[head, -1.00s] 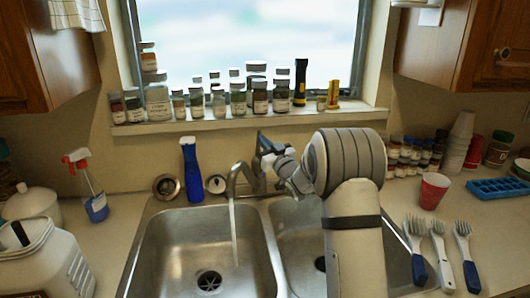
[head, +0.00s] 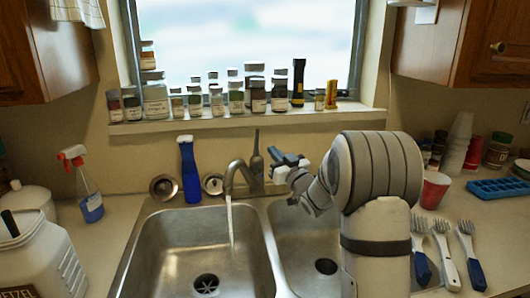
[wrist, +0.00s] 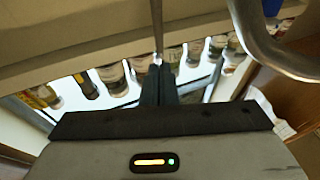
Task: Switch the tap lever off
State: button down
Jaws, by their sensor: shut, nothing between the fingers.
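The metal tap (head: 240,175) stands behind the double sink, its spout curving over the left basin. A stream of water (head: 230,222) falls from the spout. The tap lever (head: 257,143) points up from the tap body. My gripper (head: 272,151) is shut and empty, just right of the lever in the head view. I cannot tell whether it touches the lever. In the wrist view, the shut fingers (wrist: 158,72) point at a thin upright rod (wrist: 157,25), which looks like the lever. The spout (wrist: 275,50) curves at upper right there.
Bottles and jars (head: 235,97) line the windowsill behind the tap. A blue bottle (head: 190,170) stands left of the tap. My arm covers part of the right basin (head: 290,235). A red cup (head: 434,190) and several brushes (head: 443,250) are on the right counter.

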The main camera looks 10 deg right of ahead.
jog(key=v, duration=0.6)
jog(key=shift+s+b, duration=0.25)
jog(key=shift+b, duration=0.2)
